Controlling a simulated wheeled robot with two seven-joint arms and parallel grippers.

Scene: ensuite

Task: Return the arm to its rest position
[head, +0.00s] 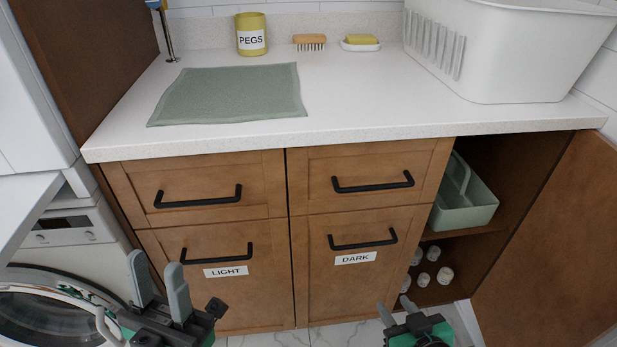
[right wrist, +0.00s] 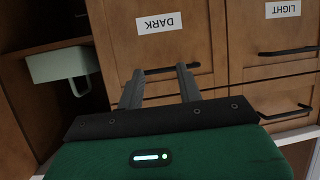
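My left gripper (head: 160,288) is low at the bottom left of the head view, in front of the drawer labelled LIGHT (head: 230,290). Its two grey fingers stand apart with nothing between them. My right gripper (head: 396,311) is at the bottom of the head view, in front of the lower part of the drawer labelled DARK (head: 345,290). In the right wrist view its two fingers (right wrist: 160,88) are apart and empty, pointing toward the DARK drawer front (right wrist: 205,30). Both grippers look clear of the cabinet.
The counter (head: 350,80) holds a green cloth (head: 230,95), a PEGS pot (head: 250,30), a brush, a soap dish and a white basket (head: 510,50). A cabinet door (head: 560,240) stands open at right, showing a green caddy (head: 470,200). A washing machine (head: 60,280) stands left.

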